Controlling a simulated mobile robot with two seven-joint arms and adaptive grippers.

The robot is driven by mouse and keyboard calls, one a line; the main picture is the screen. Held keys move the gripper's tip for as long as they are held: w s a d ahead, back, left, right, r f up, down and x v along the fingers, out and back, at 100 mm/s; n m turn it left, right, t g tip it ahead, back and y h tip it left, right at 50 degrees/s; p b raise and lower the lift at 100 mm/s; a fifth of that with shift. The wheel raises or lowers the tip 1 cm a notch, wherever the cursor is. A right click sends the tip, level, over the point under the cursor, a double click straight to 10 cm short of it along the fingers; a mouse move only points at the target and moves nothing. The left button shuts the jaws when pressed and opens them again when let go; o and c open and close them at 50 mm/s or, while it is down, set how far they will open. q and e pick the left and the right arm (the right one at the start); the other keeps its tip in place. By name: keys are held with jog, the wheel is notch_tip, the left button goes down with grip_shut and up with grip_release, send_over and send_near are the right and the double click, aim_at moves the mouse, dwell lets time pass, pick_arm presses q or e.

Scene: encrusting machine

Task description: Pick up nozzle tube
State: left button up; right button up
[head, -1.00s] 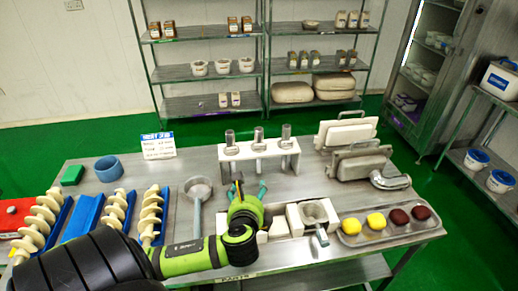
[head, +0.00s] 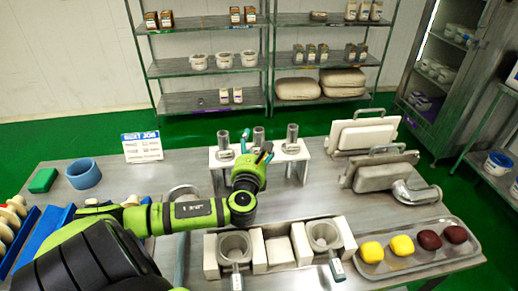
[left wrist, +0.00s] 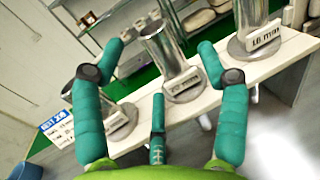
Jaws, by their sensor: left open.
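Three upright metal nozzle tubes stand in a row on a white rack (head: 218,164): a left tube (head: 223,140), a middle tube (head: 258,133) and a right tube (head: 292,134). My left gripper (head: 256,147) is open at the middle tube and partly covers it in the head view. In the left wrist view its teal fingers (left wrist: 160,48) are spread to either side of the middle tube (left wrist: 167,55), with no visible grip on it. The right tube (left wrist: 251,22) carries a label that looks like "16 mm". The left tube is partly hidden behind a finger there. My right gripper is not in view.
White blocks and metal cups (head: 235,243) stand in front of the rack. A tray (head: 400,263) with yellow and dark red balls is at the right. White plates with handles (head: 362,135) and a metal elbow pipe (head: 415,193) stand right of the rack.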

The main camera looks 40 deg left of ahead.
aim_at(255, 140)
pick_arm(q)
jog(key=p+x, duration=0.1)
jog(key=x, duration=0.2)
jog(key=shift+w+a+r, duration=0.15)
jog(key=shift+w+a, duration=0.1)
jog(key=shift+w, duration=0.2)
jog(key=shift+c, duration=0.4)
jog(key=c, duration=1.4)
grip_shut()
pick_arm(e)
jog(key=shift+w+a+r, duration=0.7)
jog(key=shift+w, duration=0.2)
pick_arm(q)
jog(key=shift+a, duration=0.1)
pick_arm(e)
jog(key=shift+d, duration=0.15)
